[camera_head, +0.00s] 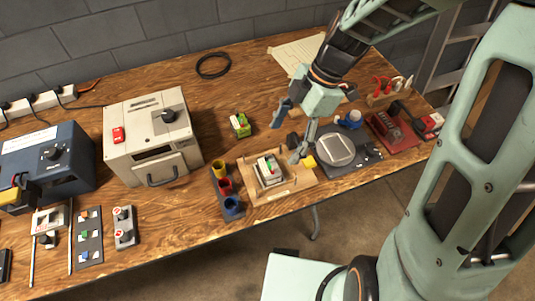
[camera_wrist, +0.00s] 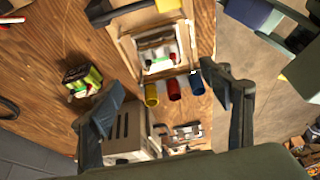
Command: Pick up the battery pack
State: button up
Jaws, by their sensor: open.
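A small green, black and yellow block, which looks like the battery pack (camera_head: 240,124), stands on the wooden table between the beige box and my gripper. It also shows in the wrist view, where the battery pack (camera_wrist: 82,78) is left of centre, outside the left finger. My gripper (camera_head: 292,131) is open and empty, above the table and to the right of the block. In the wrist view the fingers of my gripper (camera_wrist: 163,96) are spread wide. A wooden tray (camera_head: 303,184) holds a white device (camera_head: 268,171) with small green and red parts on it.
Yellow, red and blue cups (camera_head: 225,187) stand left of the tray. The beige box (camera_head: 151,138) and a blue box (camera_head: 46,160) stand farther left. A round grey plate (camera_head: 335,149) lies right of the tray. Bare table surrounds the block; a black cable coil (camera_head: 213,65) lies behind.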

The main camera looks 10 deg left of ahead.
send_over(269, 165)
jog(key=d, duration=0.2)
jog(key=f, duration=0.4)
jog(key=shift+w+a+f, duration=0.1)
jog(key=shift+w+f, duration=0.15)
jog(key=shift+w, duration=0.15)
jog(key=shift+b+x, duration=0.3)
jog(key=shift+x, duration=2.7)
jog(key=shift+w, duration=0.1)
jog(key=shift+c, duration=0.2)
jog(key=c, duration=1.7)
